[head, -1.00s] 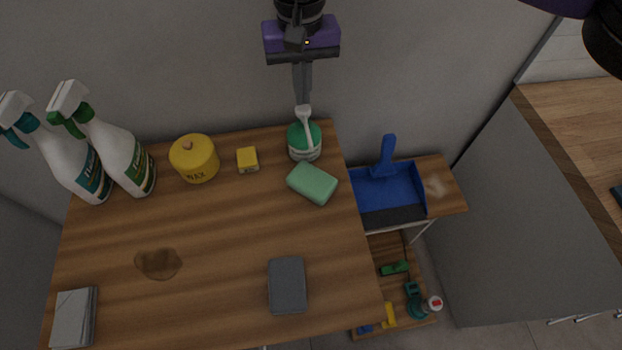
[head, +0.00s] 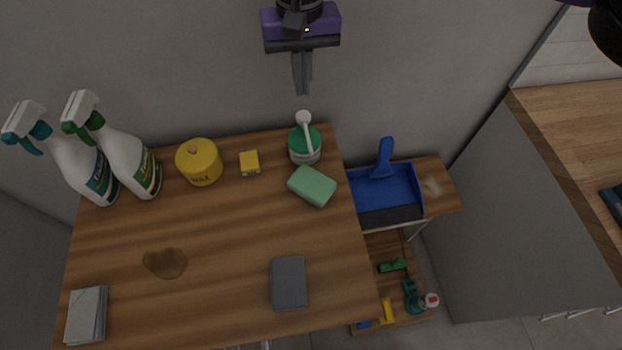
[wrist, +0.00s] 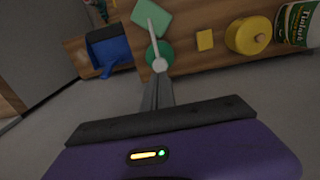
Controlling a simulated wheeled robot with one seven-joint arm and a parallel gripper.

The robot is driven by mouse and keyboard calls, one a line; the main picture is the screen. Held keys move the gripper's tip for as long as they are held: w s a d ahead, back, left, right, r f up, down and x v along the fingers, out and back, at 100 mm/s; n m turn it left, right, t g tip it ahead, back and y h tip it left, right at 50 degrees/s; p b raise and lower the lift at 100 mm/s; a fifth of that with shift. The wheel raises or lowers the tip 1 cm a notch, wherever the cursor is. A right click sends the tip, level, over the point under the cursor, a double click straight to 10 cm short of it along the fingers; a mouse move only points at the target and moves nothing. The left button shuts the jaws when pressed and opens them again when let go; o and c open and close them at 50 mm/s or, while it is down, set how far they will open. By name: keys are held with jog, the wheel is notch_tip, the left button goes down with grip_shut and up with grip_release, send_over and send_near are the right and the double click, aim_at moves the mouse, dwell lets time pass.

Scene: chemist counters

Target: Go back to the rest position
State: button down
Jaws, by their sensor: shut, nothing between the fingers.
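My gripper (head: 302,88) is at the top middle of the head view, shut and empty, with its fingers together and pointing down. It is above a green and white pot (head: 304,152) with a white-handled brush (head: 306,128) standing in it. In the head view a gap shows between the fingertips and the brush's round top. In the wrist view the fingers (wrist: 157,88) point towards the brush top (wrist: 160,65), with the green pot behind it.
The wooden counter (head: 225,235) holds two spray bottles (head: 125,160), a yellow wax tin (head: 199,163), a yellow box (head: 249,163), a green sponge (head: 312,186), a grey block (head: 288,284) and a brown stain (head: 165,263). A blue dustpan (head: 385,190) lies on the lower shelf at right.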

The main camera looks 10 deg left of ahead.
jog(key=shift+r+p, duration=0.4)
jog(key=shift+r, duration=0.5)
